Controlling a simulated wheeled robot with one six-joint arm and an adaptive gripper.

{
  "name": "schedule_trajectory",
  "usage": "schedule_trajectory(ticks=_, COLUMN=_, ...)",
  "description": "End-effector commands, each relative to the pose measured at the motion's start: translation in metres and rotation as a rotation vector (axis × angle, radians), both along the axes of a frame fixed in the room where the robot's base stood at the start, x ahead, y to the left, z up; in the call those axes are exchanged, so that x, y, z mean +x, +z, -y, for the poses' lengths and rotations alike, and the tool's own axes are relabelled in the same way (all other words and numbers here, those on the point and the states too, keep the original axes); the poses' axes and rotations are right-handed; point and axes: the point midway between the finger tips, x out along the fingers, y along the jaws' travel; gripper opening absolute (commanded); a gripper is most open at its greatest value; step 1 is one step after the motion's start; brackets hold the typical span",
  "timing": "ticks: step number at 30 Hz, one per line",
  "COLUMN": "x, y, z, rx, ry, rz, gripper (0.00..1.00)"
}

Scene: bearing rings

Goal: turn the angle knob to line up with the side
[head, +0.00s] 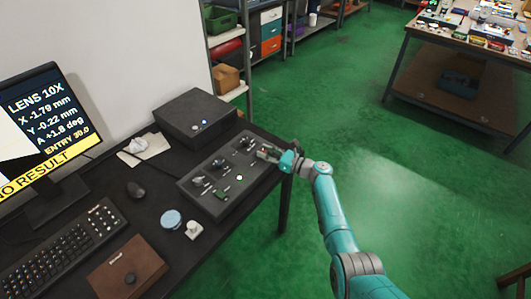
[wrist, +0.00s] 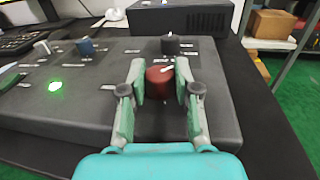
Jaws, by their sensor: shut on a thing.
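My gripper (wrist: 160,72) reaches over the dark control panel (wrist: 110,110), with its two fingers on either side of a red knob (wrist: 159,83) and shut on it. A pale pointer line shows on top of the knob. I cannot read its label. In the head view my gripper (head: 268,153) is at the panel's right end, and the panel (head: 218,211) lies on the black desk. The screen (head: 45,125) reads LENS 10X, X -1.79 mm, Y -0.22 mm, A +1.8 deg, with a yellow NO RESULT band.
A black knob (wrist: 176,45) stands just behind the red one. A dark box (head: 195,117) stands behind the panel.

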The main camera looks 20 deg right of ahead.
Motion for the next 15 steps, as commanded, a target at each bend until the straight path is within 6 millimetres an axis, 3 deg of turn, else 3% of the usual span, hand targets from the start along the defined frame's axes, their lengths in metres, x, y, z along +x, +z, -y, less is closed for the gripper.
schedule_trajectory(ticks=8, x=-0.0001, y=0.0, z=-0.0005, rx=0.001, ry=0.002, rz=-0.001, gripper=0.0)
schedule_trajectory(ticks=9, x=-0.0001, y=-0.0001, z=-0.0004, rx=0.001, ry=0.002, rz=-0.001, gripper=0.36)
schedule_trajectory(ticks=12, x=-0.0001, y=0.0, z=-0.0004, rx=0.001, ry=0.002, rz=-0.001, gripper=0.57)
schedule_trajectory(ticks=15, x=-0.0001, y=0.0, z=-0.0003, rx=0.001, ry=0.002, rz=-0.001, gripper=0.57)
